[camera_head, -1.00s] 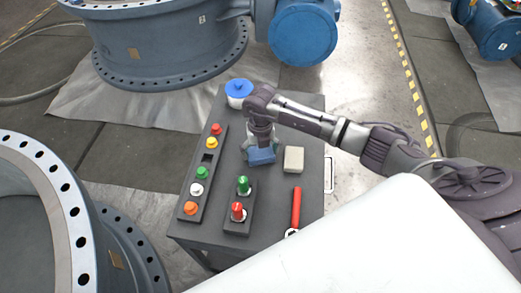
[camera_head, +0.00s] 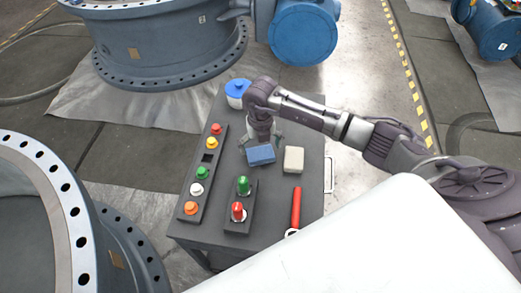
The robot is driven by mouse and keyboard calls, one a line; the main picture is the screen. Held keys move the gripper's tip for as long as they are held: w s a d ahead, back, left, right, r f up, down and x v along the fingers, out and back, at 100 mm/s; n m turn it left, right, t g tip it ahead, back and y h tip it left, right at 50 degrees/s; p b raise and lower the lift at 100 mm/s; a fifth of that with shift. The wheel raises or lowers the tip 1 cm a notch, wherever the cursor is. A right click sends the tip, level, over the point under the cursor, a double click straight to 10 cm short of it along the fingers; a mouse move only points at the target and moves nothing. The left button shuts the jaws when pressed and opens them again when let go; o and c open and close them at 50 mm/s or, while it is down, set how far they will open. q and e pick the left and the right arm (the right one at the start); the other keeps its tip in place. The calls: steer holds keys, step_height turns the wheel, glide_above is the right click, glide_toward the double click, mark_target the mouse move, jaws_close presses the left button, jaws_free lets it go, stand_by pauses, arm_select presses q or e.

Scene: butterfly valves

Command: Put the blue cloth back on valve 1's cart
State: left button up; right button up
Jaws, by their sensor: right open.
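The blue cloth (camera_head: 261,155), a small folded block shape, lies on the dark grey cart (camera_head: 270,209) in the middle of its top. My right gripper (camera_head: 262,142) points down just behind the cloth, with its fingers spread open. The gripper and wrist hide part of the cart top behind the cloth. I cannot tell whether a fingertip still touches the cloth. My left gripper is not in view.
A beige block (camera_head: 293,159) sits right of the cloth. A rack of coloured caps (camera_head: 203,172), a smaller rack with green and red caps (camera_head: 240,206), a red-handled tool (camera_head: 296,207) and a blue-lidded pot (camera_head: 237,92) share the cart. Large valves (camera_head: 165,45) stand around.

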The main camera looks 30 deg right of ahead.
mark_target(261, 153)
step_height(261, 153, up, 10)
steer(key=shift+f, duration=0.2)
stand_by(0.5)
